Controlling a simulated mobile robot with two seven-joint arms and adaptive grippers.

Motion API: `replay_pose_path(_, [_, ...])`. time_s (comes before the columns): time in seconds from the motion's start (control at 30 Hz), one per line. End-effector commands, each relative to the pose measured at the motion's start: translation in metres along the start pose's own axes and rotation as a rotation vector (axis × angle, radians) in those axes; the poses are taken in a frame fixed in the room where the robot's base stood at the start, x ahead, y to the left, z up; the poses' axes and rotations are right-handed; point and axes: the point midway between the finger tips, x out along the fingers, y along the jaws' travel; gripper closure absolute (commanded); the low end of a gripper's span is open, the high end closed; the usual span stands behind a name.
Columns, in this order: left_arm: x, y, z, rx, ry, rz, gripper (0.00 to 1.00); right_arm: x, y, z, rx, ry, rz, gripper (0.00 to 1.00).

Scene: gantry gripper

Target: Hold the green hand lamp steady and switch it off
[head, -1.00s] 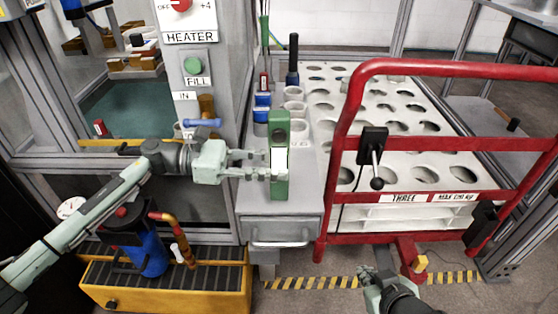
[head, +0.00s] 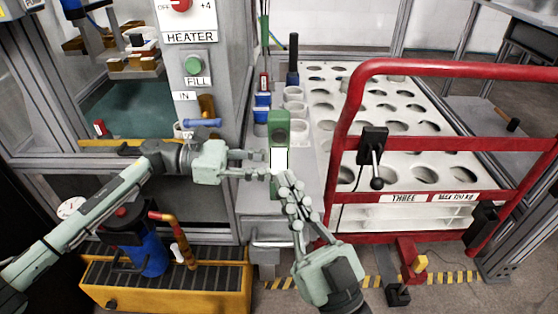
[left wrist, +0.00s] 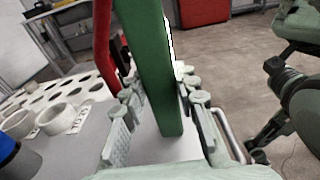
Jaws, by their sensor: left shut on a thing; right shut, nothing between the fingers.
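The green hand lamp (head: 279,122) is upright above the front of the grey counter, with a bright white panel on its front. My left gripper (head: 266,164) comes from the left and is shut on the lamp's body. In the left wrist view the lamp's green side (left wrist: 152,70) stands between the two fingers. My right gripper (head: 283,178) is shut and empty, its fingertips at the lower front of the lamp, overlapping the white panel's lower end. I cannot tell whether they touch it. The lamp's switch is not clearly visible, and the right fingers hide the lamp's lower part.
A red-railed cart (head: 340,130) stands close on the right, with a white rack of round holes (head: 400,105) behind it. Blue items and white cups stand behind the lamp. The heater cabinet (head: 222,80) is on the left. A yellow tray (head: 225,300) is below my left arm.

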Motion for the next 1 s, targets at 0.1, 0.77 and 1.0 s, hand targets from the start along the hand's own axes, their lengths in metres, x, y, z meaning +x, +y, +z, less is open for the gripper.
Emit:
replay_pose_path(0.1, [0.000,0.000,-0.001,-0.001,0.001,0.000,0.92,0.008,0.006,0.005,-0.001,0.004,0.000,1.00])
replay_pose_path(0.77, [0.000,0.000,-0.001,-0.001,0.001,0.000,0.92,0.058,0.043,0.042,0.000,0.000,0.001,1.00])
replay_pose_path(1.0, [0.000,0.000,-0.001,-0.001,0.001,0.000,0.92,0.059,0.044,0.043,0.000,-0.001,0.001,1.00])
